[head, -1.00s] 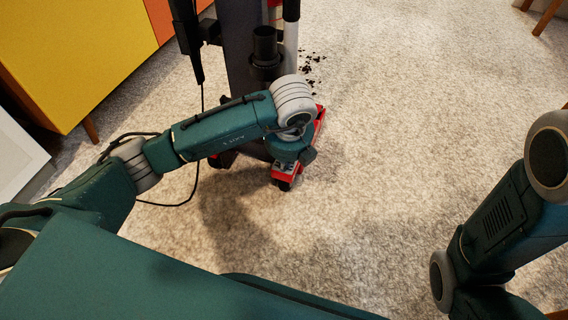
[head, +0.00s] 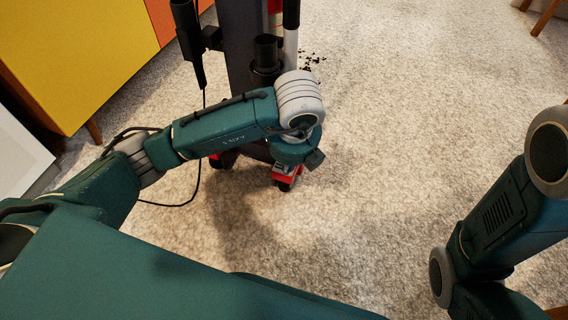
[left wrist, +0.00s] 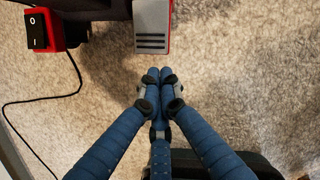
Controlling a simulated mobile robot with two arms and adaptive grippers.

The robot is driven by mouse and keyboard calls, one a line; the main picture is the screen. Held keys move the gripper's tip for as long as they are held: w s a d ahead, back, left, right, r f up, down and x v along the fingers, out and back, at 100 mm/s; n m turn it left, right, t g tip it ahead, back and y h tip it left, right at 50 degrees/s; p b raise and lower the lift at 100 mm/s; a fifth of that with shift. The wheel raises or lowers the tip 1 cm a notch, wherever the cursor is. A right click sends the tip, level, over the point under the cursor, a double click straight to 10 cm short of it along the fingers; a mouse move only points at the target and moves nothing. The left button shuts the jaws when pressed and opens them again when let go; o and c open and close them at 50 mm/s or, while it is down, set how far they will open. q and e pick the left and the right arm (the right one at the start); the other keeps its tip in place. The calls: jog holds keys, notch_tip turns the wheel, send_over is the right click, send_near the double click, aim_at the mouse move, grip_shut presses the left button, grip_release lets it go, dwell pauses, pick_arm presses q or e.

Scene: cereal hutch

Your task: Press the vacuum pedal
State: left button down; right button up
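The vacuum (head: 240,45) stands upright on the carpet, a dark body with red parts at its base. In the left wrist view a grey ribbed pedal-like plate (left wrist: 152,28) with a red side shows at the top centre. A black rocker switch marked O and I (left wrist: 37,30) sits on a red housing at top left. I cannot tell for sure which is the pedal. My left gripper (left wrist: 160,73) has its fingertips together, nothing visible between them, just below the ribbed plate in the picture; contact is unclear. In the head view my left wrist hides the fingers. My right gripper is out of view.
A black cord (head: 185,200) runs over the carpet left of the vacuum. A yellow and orange cabinet (head: 70,50) stands at the left. Dark crumbs (head: 312,60) lie behind the vacuum. The carpet (head: 400,130) to the right is clear.

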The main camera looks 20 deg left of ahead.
pick_arm(q)
jog(key=a+v, duration=0.1)
jog(key=v, duration=0.6)
jog(key=shift+d+r, duration=0.35)
jog(key=shift+d, duration=0.2)
jog(key=shift+s, duration=0.1)
